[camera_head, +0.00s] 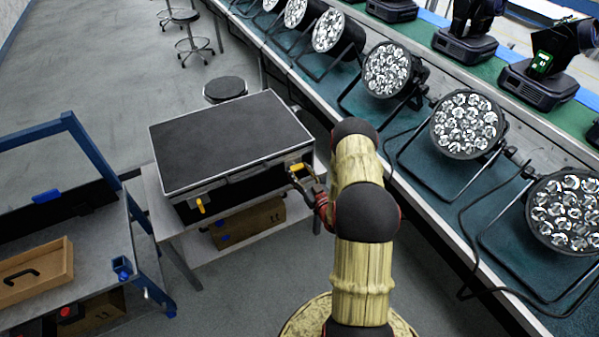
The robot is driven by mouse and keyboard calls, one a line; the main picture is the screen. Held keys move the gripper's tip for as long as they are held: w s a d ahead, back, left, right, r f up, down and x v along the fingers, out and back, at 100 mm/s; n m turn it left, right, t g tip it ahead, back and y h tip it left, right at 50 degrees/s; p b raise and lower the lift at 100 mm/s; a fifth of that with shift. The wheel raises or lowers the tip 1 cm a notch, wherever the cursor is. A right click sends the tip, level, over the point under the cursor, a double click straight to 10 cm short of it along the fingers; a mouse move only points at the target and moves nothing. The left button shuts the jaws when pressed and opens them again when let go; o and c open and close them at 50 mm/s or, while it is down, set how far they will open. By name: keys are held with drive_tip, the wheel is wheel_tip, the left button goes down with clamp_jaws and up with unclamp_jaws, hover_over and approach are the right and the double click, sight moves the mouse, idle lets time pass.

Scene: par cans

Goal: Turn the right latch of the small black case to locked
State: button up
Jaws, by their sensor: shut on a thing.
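The small black case (230,140) lies flat with its lid closed on a light table. Its front side faces me. The left latch (200,205) is yellow and points downward on the front side. The right latch (296,168) is yellow and sits near the front right corner, looking roughly sideways. My gripper (297,176) is at the right latch and shut on it, coming from the right and below. The fingertips are small here and partly cover the latch, so its exact angle is hard to tell.
A long green-topped bench (405,165) with several par cans (468,124) runs along the right, close to my arm. A blue-framed workbench (60,255) with a wooden tray (35,275) stands at left. A cardboard box (247,223) sits under the case. A stool (225,89) stands behind.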

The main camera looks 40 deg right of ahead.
drive_tip(key=m, duration=0.4)
drive_tip(key=shift+m+b, duration=0.35)
drive_tip(key=shift+m, duration=0.05)
drive_tip(key=m, duration=0.4)
drive_tip(key=shift+d+f+m, duration=0.1)
drive_tip(key=shift+d+m, duration=0.05)
drive_tip(key=shift+m, duration=0.15)
drive_tip(key=m, duration=0.4)
drive_tip(key=shift+f+m, duration=0.1)
drive_tip(key=shift+m, duration=2)
drive_tip(key=o, duration=1.2)
drive_tip(key=shift+c, duration=0.2)
drive_tip(key=shift+s, duration=0.15)
